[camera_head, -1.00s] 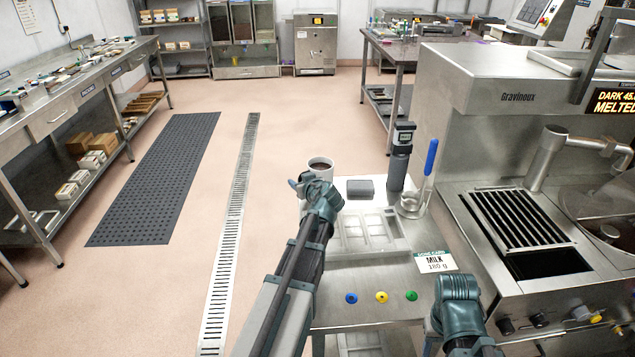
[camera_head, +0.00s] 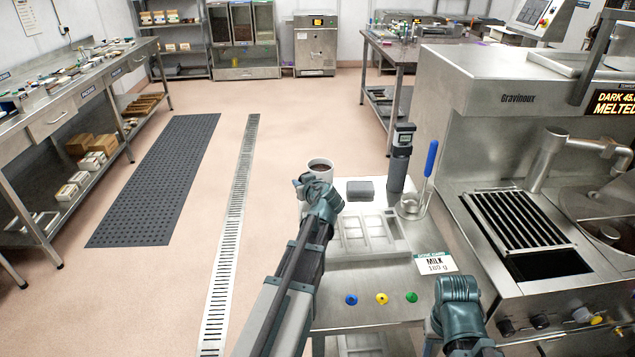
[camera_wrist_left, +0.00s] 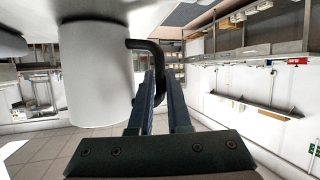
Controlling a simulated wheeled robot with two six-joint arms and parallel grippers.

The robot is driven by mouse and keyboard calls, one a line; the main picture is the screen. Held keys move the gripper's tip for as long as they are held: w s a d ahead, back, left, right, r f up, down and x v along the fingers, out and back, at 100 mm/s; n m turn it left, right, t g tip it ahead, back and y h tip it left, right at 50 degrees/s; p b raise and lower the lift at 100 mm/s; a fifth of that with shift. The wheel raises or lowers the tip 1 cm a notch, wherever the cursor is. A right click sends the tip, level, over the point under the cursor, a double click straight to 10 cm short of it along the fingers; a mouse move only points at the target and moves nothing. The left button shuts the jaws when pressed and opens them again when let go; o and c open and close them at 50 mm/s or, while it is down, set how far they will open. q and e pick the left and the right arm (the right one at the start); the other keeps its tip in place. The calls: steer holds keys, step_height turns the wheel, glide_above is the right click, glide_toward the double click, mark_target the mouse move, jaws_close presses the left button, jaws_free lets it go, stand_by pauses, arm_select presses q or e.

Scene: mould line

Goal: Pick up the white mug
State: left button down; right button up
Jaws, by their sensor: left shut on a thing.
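The white mug (camera_head: 320,172) with dark brown contents is upright at the far left corner of the steel work table (camera_head: 345,268). In the left wrist view the mug (camera_wrist_left: 95,75) is a large pale cylinder, and its dark handle (camera_wrist_left: 152,47) reaches between the fingers. My left gripper (camera_head: 305,182) is on the near side of the mug, shut on its handle. The two fingers (camera_wrist_left: 160,100) show on either side of the handle. Whether the mug's base touches the table is hidden. My right arm is at the lower right of the head view; its fingers cannot be made out.
A pale mould tray (camera_head: 370,250) lies on the table, with a grey block (camera_head: 360,190), a dark cylindrical device (camera_head: 399,160) and a blue-handled tool (camera_head: 430,160) behind it. A MILK card (camera_head: 435,264) is at the front right. The tempering machine (camera_head: 480,110) stands right.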

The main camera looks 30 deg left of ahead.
arm_select(q)
steer(key=shift+r, duration=0.1)
stand_by(0.8)
steer(key=shift+r+p, duration=0.8)
steer(key=shift+p, duration=0.15)
step_height(320, 180, up, 2)
steer(key=shift+p, duration=1)
steer(key=s+d+r+p, duration=0.1)
steer(key=s+d, duration=0.7)
steer(key=d, duration=0.5)
steer(key=shift+s+d, duration=0.25)
steer(key=shift+r, duration=0.1)
